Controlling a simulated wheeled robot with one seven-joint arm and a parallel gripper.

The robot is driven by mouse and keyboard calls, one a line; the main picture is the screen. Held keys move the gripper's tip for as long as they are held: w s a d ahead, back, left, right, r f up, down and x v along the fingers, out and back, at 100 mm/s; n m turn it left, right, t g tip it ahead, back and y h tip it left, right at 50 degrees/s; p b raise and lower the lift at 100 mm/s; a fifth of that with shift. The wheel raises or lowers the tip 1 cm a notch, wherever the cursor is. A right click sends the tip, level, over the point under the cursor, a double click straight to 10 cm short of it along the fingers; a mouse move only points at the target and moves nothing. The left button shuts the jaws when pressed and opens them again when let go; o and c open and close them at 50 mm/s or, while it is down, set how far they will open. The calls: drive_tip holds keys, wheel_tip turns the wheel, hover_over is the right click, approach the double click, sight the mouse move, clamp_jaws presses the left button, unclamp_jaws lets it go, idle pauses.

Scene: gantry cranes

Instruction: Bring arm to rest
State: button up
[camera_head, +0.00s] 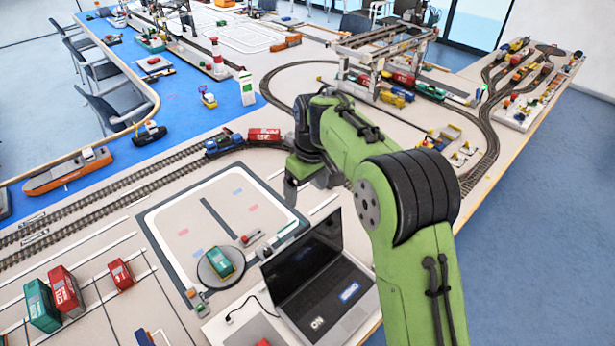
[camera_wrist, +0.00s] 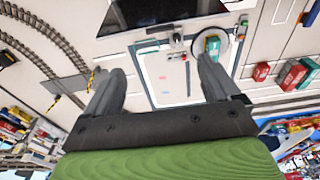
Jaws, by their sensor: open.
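My green arm reaches over the laptop side of the table in the head view. My gripper (camera_head: 291,186) hangs above the table near the right edge of the grey pad (camera_head: 165,212). In the wrist view my gripper (camera_wrist: 160,80) has its two grey fingers wide apart with nothing between them. Beyond the fingers are the pad and the dark laptop (camera_wrist: 165,12). A green block (camera_head: 221,262) sits on a round grey disc on the pad, apart from my gripper.
An open laptop (camera_head: 318,268) stands close below my arm. Red containers (camera_head: 66,290) and a green container (camera_head: 41,306) stand at the lower left. A gantry crane (camera_head: 380,50) and a train (camera_head: 264,135) on tracks lie behind my arm.

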drive_tip(key=s+d+r+m+t+b, duration=0.1)
drive_tip(key=s+d+r+m, duration=0.1)
drive_tip(key=s+d+r, duration=0.4)
drive_tip(key=s+d+r+m+t, duration=0.2)
drive_tip(key=s+d+r+m, duration=0.15)
drive_tip(key=s+d, duration=0.4)
drive_tip(key=s+d+f+m, duration=0.1)
drive_tip(key=s+d+f, duration=0.1)
drive_tip(key=s, duration=0.6)
drive_tip(key=s+d+f+m+t+h+b, duration=0.1)
drive_tip(key=s+d+m, duration=0.1)
drive_tip(key=s, duration=0.6)
drive_tip(key=shift+s+f+t, duration=0.2)
drive_tip(key=shift+f+t, duration=0.1)
drive_tip(key=shift+f, duration=0.1)
drive_tip(key=shift+s+m, duration=0.1)
drive_tip(key=shift+m, duration=0.15)
